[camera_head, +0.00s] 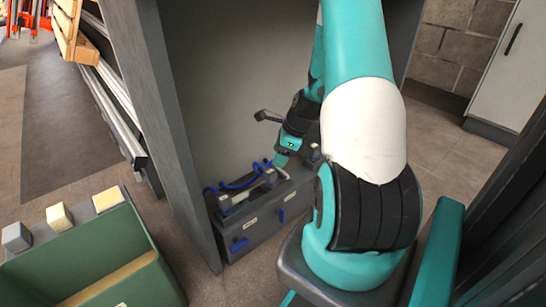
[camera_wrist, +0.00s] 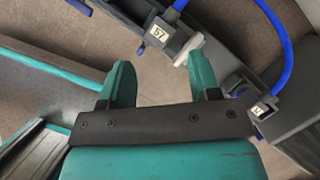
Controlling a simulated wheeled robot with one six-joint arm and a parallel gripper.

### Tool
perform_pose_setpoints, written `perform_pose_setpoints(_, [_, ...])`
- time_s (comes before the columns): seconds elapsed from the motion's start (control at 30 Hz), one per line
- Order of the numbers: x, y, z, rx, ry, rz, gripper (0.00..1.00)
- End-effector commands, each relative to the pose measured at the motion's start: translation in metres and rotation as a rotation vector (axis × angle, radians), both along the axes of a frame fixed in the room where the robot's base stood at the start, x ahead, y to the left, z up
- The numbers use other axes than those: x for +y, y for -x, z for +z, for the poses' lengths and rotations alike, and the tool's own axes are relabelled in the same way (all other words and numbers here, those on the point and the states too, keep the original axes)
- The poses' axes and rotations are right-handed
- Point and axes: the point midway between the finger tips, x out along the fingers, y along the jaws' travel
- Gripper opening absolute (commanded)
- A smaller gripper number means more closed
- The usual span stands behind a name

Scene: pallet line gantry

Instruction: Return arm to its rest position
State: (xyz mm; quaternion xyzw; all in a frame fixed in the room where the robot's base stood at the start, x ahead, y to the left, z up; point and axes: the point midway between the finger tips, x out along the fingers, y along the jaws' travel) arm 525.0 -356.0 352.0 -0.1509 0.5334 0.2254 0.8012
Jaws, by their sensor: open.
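Just beyond the fingertips is a grey block marked 57 (camera_wrist: 160,33) with a pale end piece. I cannot tell whether a finger touches it.
The grey box unit (camera_head: 262,233) stands between upright grey panels (camera_head: 165,120). Blue hoses (camera_wrist: 285,45) loop close to the right finger. A green bin (camera_head: 95,260) with small blocks along its edge is at lower left. A white cabinet (camera_head: 512,70) is at right.

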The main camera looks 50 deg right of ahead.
Motion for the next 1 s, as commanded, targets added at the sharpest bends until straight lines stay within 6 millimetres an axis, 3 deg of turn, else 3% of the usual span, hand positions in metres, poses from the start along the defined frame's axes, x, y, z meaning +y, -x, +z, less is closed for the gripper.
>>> perform_pose_setpoints(0.03, [-0.002, 0.003, 0.011, 0.0, -0.001, -0.002, 0.57])
perform_pose_setpoints(0.2, [-0.004, 0.007, 0.019, 0.001, -0.002, 0.0, 0.57])
perform_pose_setpoints(0.83, [-0.003, 0.007, 0.02, 0.001, 0.001, 0.006, 0.57])
perform_pose_setpoints(0.93, [0.009, 0.004, 0.034, 0.007, 0.026, 0.104, 0.57])
perform_pose_setpoints(1.0, [0.029, 0.001, 0.055, 0.015, 0.064, 0.267, 0.57])
